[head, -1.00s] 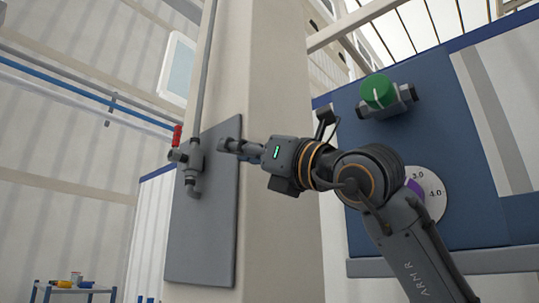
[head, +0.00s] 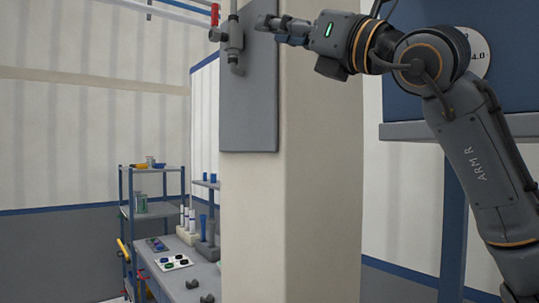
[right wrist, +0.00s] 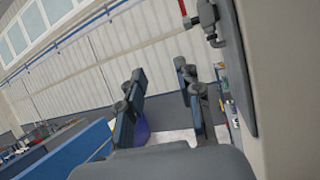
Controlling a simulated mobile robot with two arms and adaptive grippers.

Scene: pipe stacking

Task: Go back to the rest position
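My right gripper (head: 264,23) is just right of the valve (head: 234,45) in the head view, near its height and seen from the side. In the right wrist view the two fingers of my right gripper (right wrist: 160,78) stand apart with nothing between them. The valve has a red handle (head: 215,15) and sits on a grey panel (head: 248,115) on a beige pillar. The red handle also shows at the top of the right wrist view (right wrist: 208,13). My left gripper is in neither view.
The beige pillar (head: 310,200) stands in front of me. A grey workbench (head: 200,278) with tubes and small parts is at lower left, with a shelf rack (head: 154,210) behind it. A blue board (head: 415,105) is at right, behind my right arm.

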